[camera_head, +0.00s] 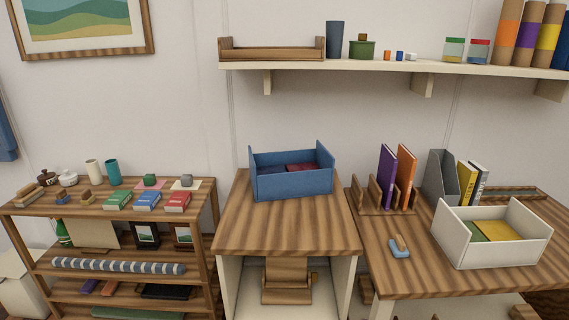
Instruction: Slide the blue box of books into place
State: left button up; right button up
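The blue box (296,184) stands upright on the wooden top of the middle cabinet (290,232), toward its back. It is open at the top and turned slightly. Dark red and dark blue books (300,168) lie inside it, mostly hidden by its front wall. Neither of my grippers is in view, and nothing is seen touching the box.
The cabinet top in front of the box is clear. A right-hand table (450,282) holds a white box (490,252) with books, upright books and a grey file holder (440,178). A crowded shelf unit (75,206) stands left. A wall shelf (390,68) hangs above.

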aim_at(274, 176)
jog(key=i+j, duration=0.1)
jog(key=i, duration=1.55)
